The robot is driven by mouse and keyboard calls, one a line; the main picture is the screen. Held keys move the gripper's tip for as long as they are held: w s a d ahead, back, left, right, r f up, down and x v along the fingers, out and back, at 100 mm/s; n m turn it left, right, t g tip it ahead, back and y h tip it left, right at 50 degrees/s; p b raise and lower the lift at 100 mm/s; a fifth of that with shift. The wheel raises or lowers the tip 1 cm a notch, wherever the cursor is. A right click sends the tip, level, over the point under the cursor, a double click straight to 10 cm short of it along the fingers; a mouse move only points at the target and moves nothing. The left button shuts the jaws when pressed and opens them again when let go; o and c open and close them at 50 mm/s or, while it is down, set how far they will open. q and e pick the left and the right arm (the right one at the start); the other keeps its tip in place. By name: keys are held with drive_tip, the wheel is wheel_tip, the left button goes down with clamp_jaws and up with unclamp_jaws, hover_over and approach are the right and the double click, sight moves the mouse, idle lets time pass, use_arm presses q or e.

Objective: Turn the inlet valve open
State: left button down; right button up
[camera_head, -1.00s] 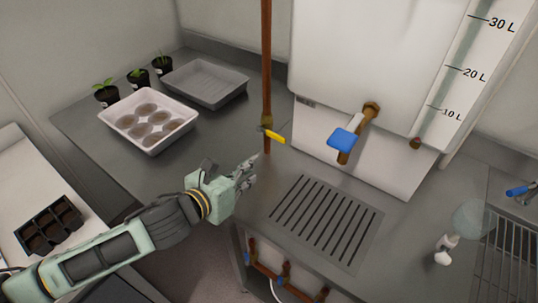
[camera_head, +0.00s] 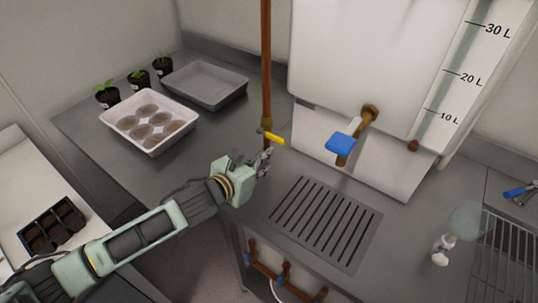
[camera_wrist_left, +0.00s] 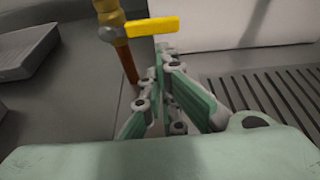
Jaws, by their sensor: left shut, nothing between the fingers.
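The inlet valve has a yellow lever handle (camera_head: 274,139) on a vertical copper pipe (camera_head: 266,70) left of the white tank. In the left wrist view the yellow handle (camera_wrist_left: 152,26) points right from the brass valve body (camera_wrist_left: 107,32), across the pipe. My left gripper (camera_head: 265,160) is shut and empty, just below and in front of the handle, apart from it. In the left wrist view its fingers (camera_wrist_left: 160,75) are together beneath the handle. My right gripper is not in view.
The white tank (camera_head: 370,60) has a blue-handled tap (camera_head: 341,145) over a slotted drain (camera_head: 325,220). A white tray (camera_head: 150,143), a grey tray (camera_head: 205,85) and small potted seedlings (camera_head: 138,78) stand at left. A spray bottle (camera_head: 443,248) stands at right.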

sight(281, 143)
use_arm(q)
drive_tip(key=shift+x, duration=1.35)
drive_tip(key=shift+s+d+r+n+h+p, duration=0.15)
drive_tip(key=shift+r+n+h+p, duration=0.15)
drive_tip(key=shift+r+n+p, duration=0.35)
drive_tip(key=r+n+p, duration=0.1)
drive_tip(key=r+n+g+h+p, duration=0.1)
drive_tip(key=n, duration=0.1)
drive_tip(key=r+n+h+p, duration=0.1)
drive_tip(key=p, duration=0.1)
drive_tip(key=shift+s+d+r+n, duration=0.2)
drive_tip(key=shift+d+r+n, duration=0.05)
drive_tip(key=shift+d+r, duration=0.15)
drive_tip(key=r+n+h, duration=0.1)
drive_tip(key=n, duration=0.1)
drive_tip(key=a+r+n+h, duration=0.1)
drive_tip(key=n, duration=0.1)
drive_tip(key=w+r+n+h+b, duration=0.1)
drive_tip(key=n, duration=0.1)
drive_tip(key=shift+a+r+g, duration=0.2)
drive_tip(key=shift+r+g, duration=0.1)
drive_tip(key=shift+r, duration=0.1)
drive_tip(key=shift+s+a, duration=0.1)
